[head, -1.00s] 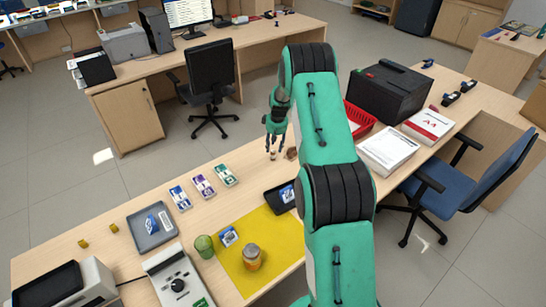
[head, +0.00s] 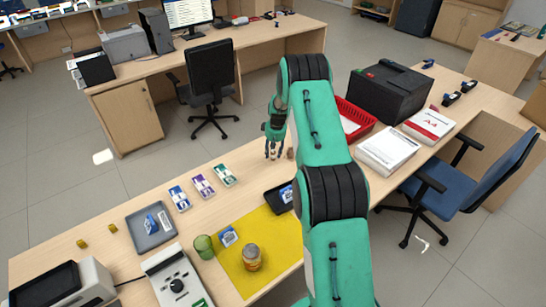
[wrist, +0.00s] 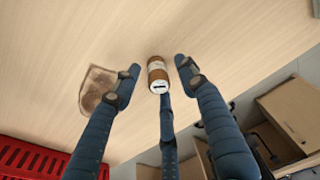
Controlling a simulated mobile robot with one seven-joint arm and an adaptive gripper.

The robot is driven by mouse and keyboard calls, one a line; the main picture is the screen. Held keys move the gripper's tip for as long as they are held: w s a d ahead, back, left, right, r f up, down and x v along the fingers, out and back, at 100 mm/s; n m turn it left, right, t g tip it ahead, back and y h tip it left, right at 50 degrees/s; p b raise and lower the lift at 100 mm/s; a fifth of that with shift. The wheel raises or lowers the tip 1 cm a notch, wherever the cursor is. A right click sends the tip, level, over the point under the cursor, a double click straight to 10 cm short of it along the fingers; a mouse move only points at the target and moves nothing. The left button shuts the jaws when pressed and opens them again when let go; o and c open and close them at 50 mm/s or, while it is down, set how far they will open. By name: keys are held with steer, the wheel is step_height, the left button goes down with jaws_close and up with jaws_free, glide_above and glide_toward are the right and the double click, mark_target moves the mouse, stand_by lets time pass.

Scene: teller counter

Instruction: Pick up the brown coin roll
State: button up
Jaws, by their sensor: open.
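The brown coin roll (wrist: 158,75) shows in the wrist view as a short cylinder with brown bands and a white label. It is on the pale wood counter, between the spread fingers of my gripper (wrist: 156,68). My gripper is open, with a gap on each side of the roll, and a third finger reaches close to the roll's near end. In the head view my gripper (head: 273,151) points down, low over the counter, and its fingers largely hide the roll.
A brown patterned flat item (wrist: 98,90) lies just left of the fingers in the wrist view. A red basket (head: 355,118) and black box (head: 388,93) stand right of my arm. Several small packs, including a green one (head: 223,176), lie left. Counter around the roll is mostly clear.

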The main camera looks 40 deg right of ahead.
mark_target(273, 151)
stand_by(0.3)
jaws_close()
steer(key=shift+r, duration=0.75)
step_height(273, 151, up, 2)
steer(key=shift+r+p, duration=0.1)
steer(key=shift+p, duration=0.35)
steer(key=s+a, duration=0.3)
steer(key=s, duration=0.4)
steer(key=s+a+r+p, duration=0.1)
steer(key=s+a, duration=0.3)
steer(key=s, duration=0.3)
steer(key=shift+a+r, duration=0.15)
steer(key=shift+a, duration=0.1)
steer(key=shift+s, duration=0.1)
